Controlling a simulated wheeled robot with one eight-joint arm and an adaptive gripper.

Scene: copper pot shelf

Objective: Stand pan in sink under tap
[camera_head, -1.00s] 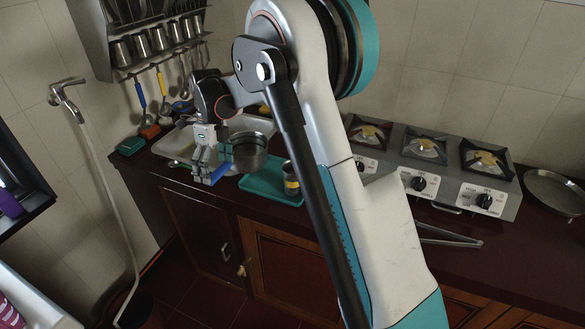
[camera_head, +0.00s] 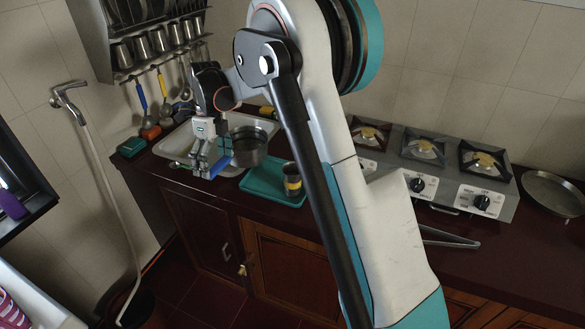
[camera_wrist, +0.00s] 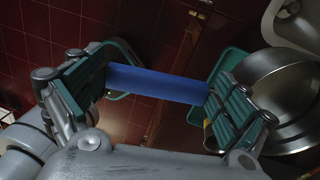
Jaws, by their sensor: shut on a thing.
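The metal pan (camera_head: 249,150) hangs over the front right part of the white sink (camera_head: 172,154), next to the teal tray, its opening facing roughly up. My gripper (camera_head: 211,170) is shut on the pan's blue handle, left of the pan body. In the wrist view the blue handle (camera_wrist: 158,84) lies across between the teal finger pads of my gripper (camera_wrist: 165,95), and the pan (camera_wrist: 275,95) shows at the right. No tap is clearly visible directly over the basin; my arm hides part of the sink.
The teal tray (camera_head: 262,187) holds a dark cup (camera_head: 292,180) with a yellow band. A stove (camera_head: 435,170) and a flat round pan (camera_head: 553,194) stand to the right. A rack of cups and hanging utensils (camera_head: 150,45) is above the sink. A green block (camera_head: 131,146) lies at the counter's left end.

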